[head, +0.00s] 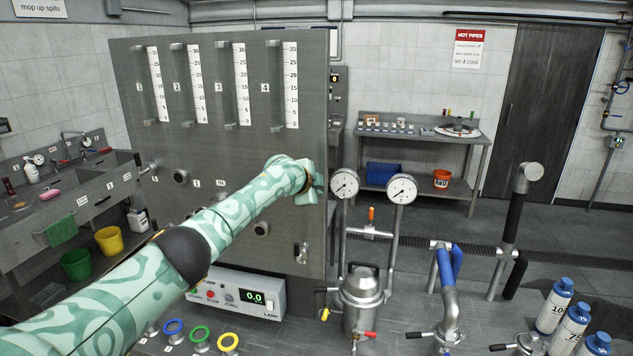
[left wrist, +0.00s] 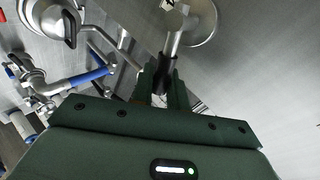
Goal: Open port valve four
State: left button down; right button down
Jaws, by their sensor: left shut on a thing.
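A tall grey steel panel (head: 225,140) carries several sight tubes numbered 1 to 4 along its top. My left arm reaches across it, with the left gripper (head: 311,188) at its right edge. In the left wrist view the fingers (left wrist: 160,88) are shut on a dark-gripped lever (left wrist: 172,62). The lever runs up to a round metal fitting (left wrist: 200,22) on a steel surface. A tag on that fitting is cut off, so I cannot read its number. The head view hides the held lever behind my gripper. My right gripper is not in view.
Two dial gauges (head: 402,188) and a steel vessel (head: 361,298) stand just right of the panel. A control box (head: 236,294) reading 0.0 sits below my arm. Open floor lies behind the gauges.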

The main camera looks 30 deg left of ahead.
pick_arm(q)
jog(key=shift+d+f+m+y+p, duration=0.15)
jog(key=shift+f+m+y+p, duration=0.15)
jog(key=shift+f+m+y, duration=0.15)
jog(key=shift+f+m+g+y, duration=0.3)
jog(key=shift+f+m+y, duration=0.05)
jog(key=shift+f+y, duration=0.1)
jog(key=shift+f+p, duration=0.15)
jog(key=shift+p, duration=0.15)
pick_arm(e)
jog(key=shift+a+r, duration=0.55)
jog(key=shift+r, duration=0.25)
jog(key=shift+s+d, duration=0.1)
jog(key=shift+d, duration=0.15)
pick_arm(q)
jog(key=c, duration=1.4)
grip_release()
jog(key=shift+c, duration=0.2)
jog(key=shift+o, duration=0.2)
